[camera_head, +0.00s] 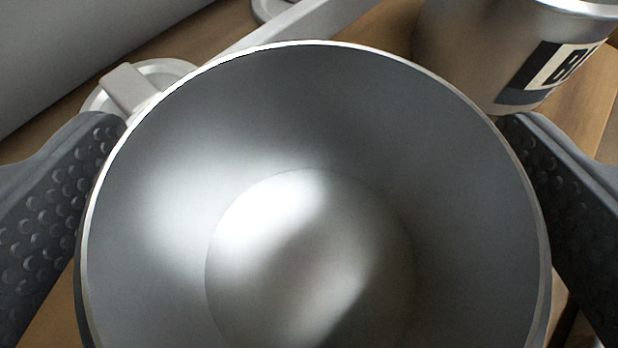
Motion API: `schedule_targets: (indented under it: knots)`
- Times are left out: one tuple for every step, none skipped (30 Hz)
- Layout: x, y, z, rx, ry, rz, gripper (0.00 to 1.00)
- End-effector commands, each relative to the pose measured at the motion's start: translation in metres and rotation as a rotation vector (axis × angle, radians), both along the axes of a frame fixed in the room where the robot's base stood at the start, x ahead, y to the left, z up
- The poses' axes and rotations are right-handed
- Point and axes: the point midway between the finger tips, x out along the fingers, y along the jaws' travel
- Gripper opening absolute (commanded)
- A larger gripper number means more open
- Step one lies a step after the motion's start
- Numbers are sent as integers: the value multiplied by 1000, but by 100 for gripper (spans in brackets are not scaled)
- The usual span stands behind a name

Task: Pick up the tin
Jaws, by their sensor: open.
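The tin (310,240) is a round, open-topped metal vessel. It fills the middle of the view, and I look down into its shiny, empty inside. My gripper (312,140) is open, with one dark, dimpled finger on the left of the tin and the other on the right. The fingers stand astride the rim, close to it on both sides. I cannot tell whether either finger touches the wall. The tin's outer wall and base are mostly hidden by its rim, and its lower part runs out of the picture.
A second metal tin (470,50) with a black and white label stands close behind on the right. A pale round lid with a bar (128,88) lies behind on the left. A large grey surface (70,45) fills the upper left. Wooden surface (240,18) shows between them.

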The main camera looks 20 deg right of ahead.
Motion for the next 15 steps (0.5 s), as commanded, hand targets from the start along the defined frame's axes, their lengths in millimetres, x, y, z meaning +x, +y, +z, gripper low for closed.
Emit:
schedule_targets:
  knots:
    - [0,0,0,0,0,0,100]
    - [0,0,0,0,0,0,100]
    - [0,0,0,0,0,0,92]
    - [0,0,0,0,0,0,83]
    - [0,0,0,0,0,0,75]
    - [0,0,0,0,1,0,64]
    - [0,0,0,0,1,0,56]
    - [0,0,0,0,0,0,47]
    - [0,0,0,0,1,0,39]
    - [0,0,0,0,0,1,39]
    - [0,0,0,0,0,1,39]
    - [0,0,0,0,0,1,39]
    - [0,0,0,0,0,1,39]
    - [0,0,0,0,0,1,39]
    - [0,0,0,0,0,1,39]
